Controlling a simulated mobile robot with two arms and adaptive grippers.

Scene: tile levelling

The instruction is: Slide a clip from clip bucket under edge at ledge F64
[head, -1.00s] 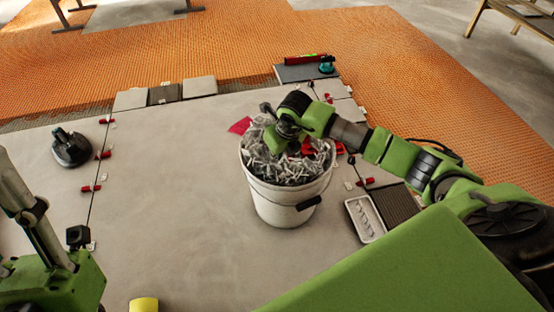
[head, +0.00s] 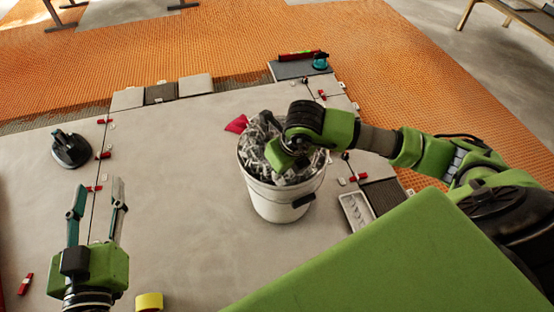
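The white clip bucket (head: 270,200) stands upright on the grey tile floor near the middle of the head view, filled with grey clips (head: 256,160). My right gripper (head: 272,150) reaches over the bucket from the right, pointing down at the clips. Its fingers are mostly hidden by its own wrist and the clips, so whether it holds one is not visible. My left gripper (head: 97,200) is at the lower left with its two fingers apart, pointing up the picture, empty. I cannot pick out a ledge marked F64.
Red-capped clips (head: 94,188) sit along the tile joint at left, beside a black suction cup (head: 70,149). A white tray (head: 356,212) lies right of the bucket. Loose tiles (head: 160,93) line the far edge before the orange mat (head: 230,45). A yellow object (head: 149,301) lies in front.

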